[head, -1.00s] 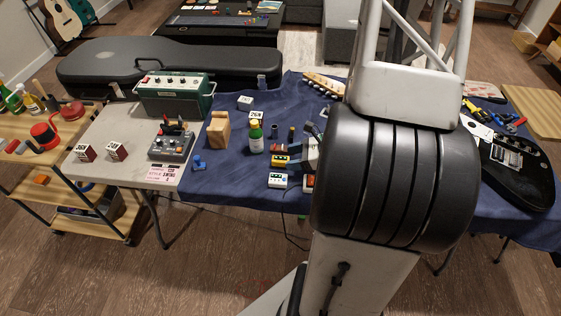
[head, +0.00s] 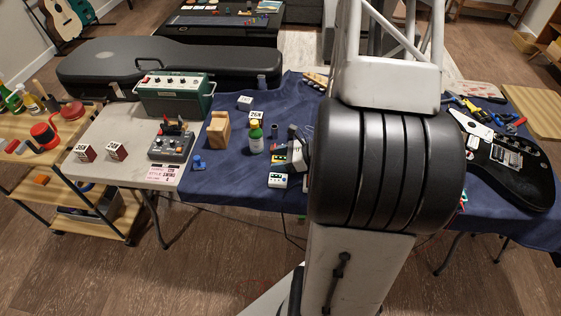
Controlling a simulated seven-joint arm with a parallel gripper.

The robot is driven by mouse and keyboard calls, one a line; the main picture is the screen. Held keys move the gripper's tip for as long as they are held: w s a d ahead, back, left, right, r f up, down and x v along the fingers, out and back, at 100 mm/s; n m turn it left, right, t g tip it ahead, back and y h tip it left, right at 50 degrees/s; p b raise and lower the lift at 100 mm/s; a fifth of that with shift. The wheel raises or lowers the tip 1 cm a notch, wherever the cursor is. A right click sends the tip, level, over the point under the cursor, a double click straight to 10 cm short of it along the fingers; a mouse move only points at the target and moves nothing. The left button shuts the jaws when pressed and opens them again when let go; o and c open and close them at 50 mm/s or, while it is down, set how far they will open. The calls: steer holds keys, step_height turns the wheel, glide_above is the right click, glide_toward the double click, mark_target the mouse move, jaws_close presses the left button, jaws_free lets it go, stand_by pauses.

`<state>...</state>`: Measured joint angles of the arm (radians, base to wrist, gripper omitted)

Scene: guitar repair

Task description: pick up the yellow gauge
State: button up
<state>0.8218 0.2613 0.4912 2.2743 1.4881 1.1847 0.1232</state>
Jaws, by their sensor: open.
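A small yellow item (head: 274,157), which looks like the yellow gauge, lies on the blue cloth left of my arm, in the head view. Its right part is hidden by my gripper. My gripper (head: 284,155) is open, close above or beside the yellow item. Its fingers are small and partly covered by my arm, so I cannot tell whether they touch it.
A white pedal-like box (head: 278,181) sits just in front of the yellow item. A black guitar (head: 508,163) lies at the right. Blue cloth (head: 228,180) is bare at front left.

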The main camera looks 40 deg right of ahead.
steer(key=shift+c, duration=0.4)
steer(key=c, duration=1)
steer(key=shift+r, duration=0.25)
steer(key=shift+r, duration=1.15)
steer(key=s+a, duration=0.2)
steer(key=s, duration=0.2)
steer(key=s+a+r, duration=0.1)
steer(key=s+a, duration=0.2)
steer(key=s, duration=0.2)
steer(key=s+a+r, duration=0.1)
steer(key=s+a, duration=0.1)
steer(key=s, duration=0.3)
steer(key=shift+s+a+r, duration=0.1)
steer(key=shift+s+a, duration=0.05)
